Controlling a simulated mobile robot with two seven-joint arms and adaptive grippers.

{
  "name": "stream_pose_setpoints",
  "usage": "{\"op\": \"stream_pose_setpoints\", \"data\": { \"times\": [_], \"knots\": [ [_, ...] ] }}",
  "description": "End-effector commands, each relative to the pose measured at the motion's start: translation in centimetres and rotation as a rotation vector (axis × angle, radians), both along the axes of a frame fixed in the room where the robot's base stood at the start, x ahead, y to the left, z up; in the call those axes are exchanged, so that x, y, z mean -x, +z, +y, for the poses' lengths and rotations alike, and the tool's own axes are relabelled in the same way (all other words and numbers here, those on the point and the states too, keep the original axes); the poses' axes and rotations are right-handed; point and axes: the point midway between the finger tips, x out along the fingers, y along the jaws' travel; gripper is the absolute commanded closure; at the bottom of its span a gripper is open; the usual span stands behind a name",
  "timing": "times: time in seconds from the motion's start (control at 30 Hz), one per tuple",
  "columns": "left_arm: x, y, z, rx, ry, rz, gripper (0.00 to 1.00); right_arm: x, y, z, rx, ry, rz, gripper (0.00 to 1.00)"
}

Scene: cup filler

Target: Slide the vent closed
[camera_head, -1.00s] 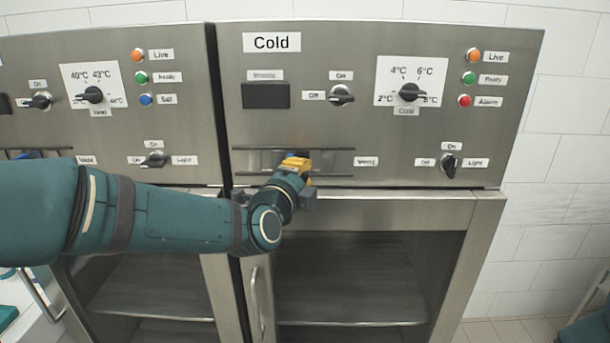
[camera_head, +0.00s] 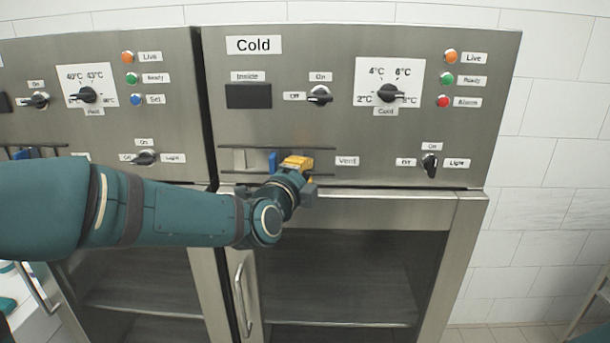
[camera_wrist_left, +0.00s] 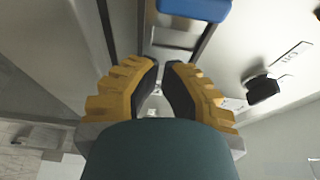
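The vent is a horizontal slotted track (camera_head: 325,149) on the right-hand cabinet's panel, left of its "Vent" label. Its blue tab (camera_head: 272,161) shows just left of my left gripper (camera_head: 297,163), near the middle of the track. The blue tab also shows at the top of the left wrist view (camera_wrist_left: 195,8), beyond the fingertips and apart from them. My left gripper's yellow fingers (camera_wrist_left: 161,66) have their tips almost together, with nothing seen between them. The gripper hides part of the track. My right gripper is not in view.
Knobs for On/Off (camera_head: 320,95), temperature (camera_head: 390,92) and light (camera_head: 430,164) stick out of the panel. A glass door with a vertical handle (camera_head: 243,300) lies below. A similar cabinet (camera_head: 110,65) stands on the left.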

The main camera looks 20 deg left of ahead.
Motion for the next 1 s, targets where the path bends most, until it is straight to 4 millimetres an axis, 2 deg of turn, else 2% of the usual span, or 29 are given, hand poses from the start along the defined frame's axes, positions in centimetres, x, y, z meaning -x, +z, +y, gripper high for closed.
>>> {"op": "stream_pose_setpoints", "data": {
  "times": [0.03,0.1,0.4,0.6,1.0],
  "knots": [
    [1.4,0.1,0.1,-0.001,0.0,-0.002,1.0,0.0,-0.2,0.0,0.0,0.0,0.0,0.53],
    [2.9,0.0,0.1,-0.001,0.0,-0.002,1.0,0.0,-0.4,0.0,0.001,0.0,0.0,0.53],
    [8.0,0.0,0.4,0.0,-0.001,-0.001,1.0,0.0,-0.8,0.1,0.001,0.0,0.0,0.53],
    [9.6,0.0,0.5,-0.001,0.0,0.0,1.0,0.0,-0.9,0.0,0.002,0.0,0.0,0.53],
    [9.8,0.0,0.5,-0.001,-0.002,0.001,1.0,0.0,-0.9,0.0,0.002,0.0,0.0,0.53]
  ]
}}
